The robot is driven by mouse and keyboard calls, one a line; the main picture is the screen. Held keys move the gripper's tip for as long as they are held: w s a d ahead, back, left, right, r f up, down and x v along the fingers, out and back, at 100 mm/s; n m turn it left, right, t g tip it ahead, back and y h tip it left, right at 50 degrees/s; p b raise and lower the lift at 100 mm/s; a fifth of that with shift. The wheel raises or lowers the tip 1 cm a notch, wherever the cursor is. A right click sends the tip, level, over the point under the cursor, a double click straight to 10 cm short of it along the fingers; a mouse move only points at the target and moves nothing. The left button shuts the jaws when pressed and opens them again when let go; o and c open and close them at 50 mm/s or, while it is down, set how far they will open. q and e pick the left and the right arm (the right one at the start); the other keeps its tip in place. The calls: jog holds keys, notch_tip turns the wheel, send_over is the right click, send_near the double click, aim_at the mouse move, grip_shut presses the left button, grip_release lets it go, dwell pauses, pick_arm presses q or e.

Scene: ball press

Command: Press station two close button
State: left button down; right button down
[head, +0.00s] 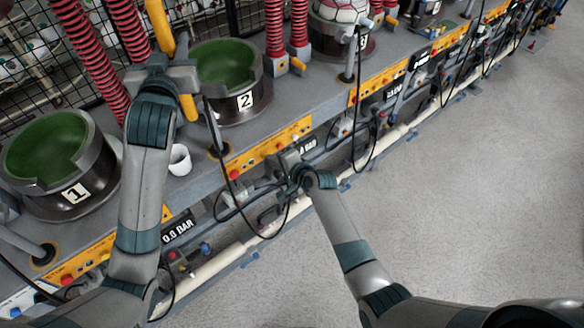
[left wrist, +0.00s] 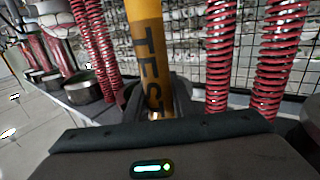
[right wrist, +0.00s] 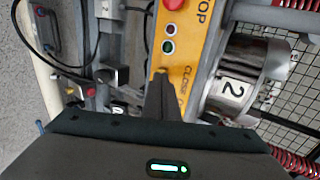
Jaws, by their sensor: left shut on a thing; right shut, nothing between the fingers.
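Station two is the dark metal pot with a green inside (head: 225,68), marked "2"; it also shows in the right wrist view (right wrist: 238,85). Its yellow control panel (head: 262,148) lies along the front edge. In the right wrist view the panel (right wrist: 190,50) carries a red stop button (right wrist: 172,4), two small round buttons (right wrist: 169,38) and the word "CLOSE". My right gripper (right wrist: 160,75) is shut and empty, its tips over the panel beside "CLOSE". They may hide a button; contact is unclear. My left gripper (head: 163,76) is shut on the yellow "TEST" bar (left wrist: 146,45).
Station one's pot (head: 48,150) is at the left, and station three (head: 340,35) holds a ball. A white cup (head: 180,160) stands near my left arm. Black cables (head: 235,185) and a pale pipe (head: 215,265) run below the panels. The floor at right is clear.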

pick_arm(q)
jog(key=shift+s+d+r, duration=0.15)
jog(key=shift+s, duration=0.05)
pick_arm(e)
jog(key=f+v, duration=0.1)
jog(key=v, duration=1)
jog(key=shift+s+d+r, duration=0.25)
jog(key=shift+s+d, duration=0.1)
jog(key=shift+s, duration=0.15)
pick_arm(q)
jog(key=s+d, duration=0.6)
jog(key=s, duration=0.4)
jog(key=shift+d, duration=0.35)
dwell(0.4)
pick_arm(e)
jog(key=shift+f, duration=0.1)
dwell(0.4)
